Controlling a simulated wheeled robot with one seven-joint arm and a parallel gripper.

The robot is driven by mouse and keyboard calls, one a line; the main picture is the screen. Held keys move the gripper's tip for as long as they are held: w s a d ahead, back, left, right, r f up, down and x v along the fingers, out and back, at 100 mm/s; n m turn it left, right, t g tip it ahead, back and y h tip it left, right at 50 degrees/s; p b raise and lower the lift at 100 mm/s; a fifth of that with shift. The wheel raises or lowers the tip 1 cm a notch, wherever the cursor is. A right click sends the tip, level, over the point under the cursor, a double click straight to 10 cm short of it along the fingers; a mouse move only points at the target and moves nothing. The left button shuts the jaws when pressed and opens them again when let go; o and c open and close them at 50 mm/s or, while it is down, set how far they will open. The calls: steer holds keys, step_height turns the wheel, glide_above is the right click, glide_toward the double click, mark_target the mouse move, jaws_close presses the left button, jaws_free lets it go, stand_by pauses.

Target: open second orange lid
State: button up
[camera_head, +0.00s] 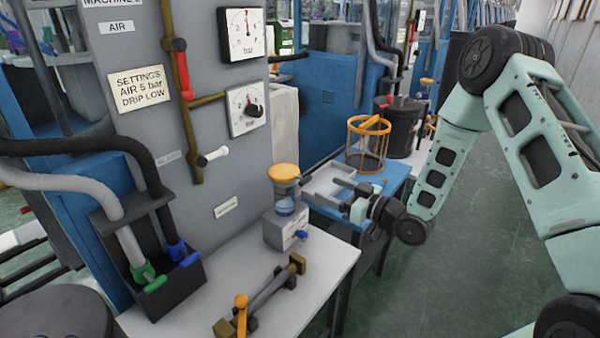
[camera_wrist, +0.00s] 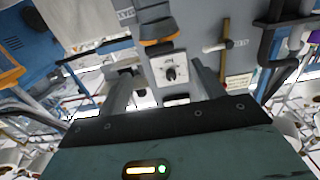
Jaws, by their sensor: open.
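In the wrist view the picture is turned over, and the orange lid (camera_wrist: 160,43) shows near the top, beyond the fingertips. My gripper (camera_head: 318,187) is to the right of the lid, its fingers pointing toward it. The fingers are apart with nothing between them, as the wrist view also shows for my gripper (camera_wrist: 164,80).
The grey panel (camera_head: 222,170) with gauges rises behind the lid. A blue table (camera_head: 395,180) stands behind my gripper. Green floor is open at right.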

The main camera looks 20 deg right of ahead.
mark_target(300, 177)
steer(key=p+x, duration=0.1)
steer(key=x, duration=1)
steer(key=shift+p, duration=0.4)
steer(key=shift+s+d+r, duration=0.1)
steer(key=c, duration=1.2)
